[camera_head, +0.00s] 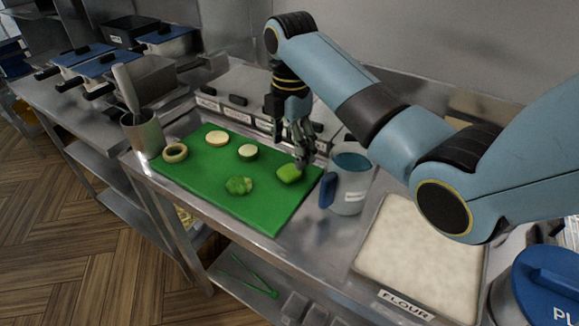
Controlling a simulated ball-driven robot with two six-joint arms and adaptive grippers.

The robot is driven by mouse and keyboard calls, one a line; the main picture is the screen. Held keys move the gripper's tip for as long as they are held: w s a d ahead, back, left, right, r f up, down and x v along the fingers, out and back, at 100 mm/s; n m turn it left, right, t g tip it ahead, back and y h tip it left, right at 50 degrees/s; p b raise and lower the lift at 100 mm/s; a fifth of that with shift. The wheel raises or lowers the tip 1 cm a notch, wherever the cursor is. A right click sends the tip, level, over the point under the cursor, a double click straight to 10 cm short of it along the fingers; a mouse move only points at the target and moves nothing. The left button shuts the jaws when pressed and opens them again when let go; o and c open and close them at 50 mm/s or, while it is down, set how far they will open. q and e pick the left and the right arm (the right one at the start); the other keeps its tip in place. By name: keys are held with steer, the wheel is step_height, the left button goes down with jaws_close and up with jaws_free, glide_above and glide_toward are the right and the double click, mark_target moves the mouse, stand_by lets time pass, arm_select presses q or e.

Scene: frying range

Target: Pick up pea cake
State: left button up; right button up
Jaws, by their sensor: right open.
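A bright green, rounded block (289,174), which looks like the pea cake, lies at the right end of the green cutting board (215,195). A second green, lumpy piece (239,186) lies near the board's middle; I cannot tell for sure which of the two is the pea cake. My right gripper (301,160) points down at the block's back right side. It is open, and its fingertips are very close to the block; whether they touch it is unclear. My left gripper is not in view.
On the board also lie a pale ring (175,153), a pale round slice (217,138) and a green-edged slice (248,151). A grey jug with a blue handle (350,186) stands close right of the board. A flour tray (418,255) is further right, a utensil pot (144,135) left.

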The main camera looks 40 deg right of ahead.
mark_target(290, 170)
steer(key=shift+f, duration=0.9)
steer(key=f, duration=0.4)
steer(key=shift+w+d+f+p, duration=0.1)
steer(key=shift+w+f+p, duration=0.15)
steer(key=shift+f+p, duration=0.05)
steer(key=shift+f, duration=0.35)
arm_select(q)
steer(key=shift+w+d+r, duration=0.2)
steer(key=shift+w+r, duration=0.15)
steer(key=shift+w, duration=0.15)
arm_select(e)
steer(key=shift+c, duration=0.3)
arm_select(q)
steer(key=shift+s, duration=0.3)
arm_select(e)
steer(key=c, duration=0.9)
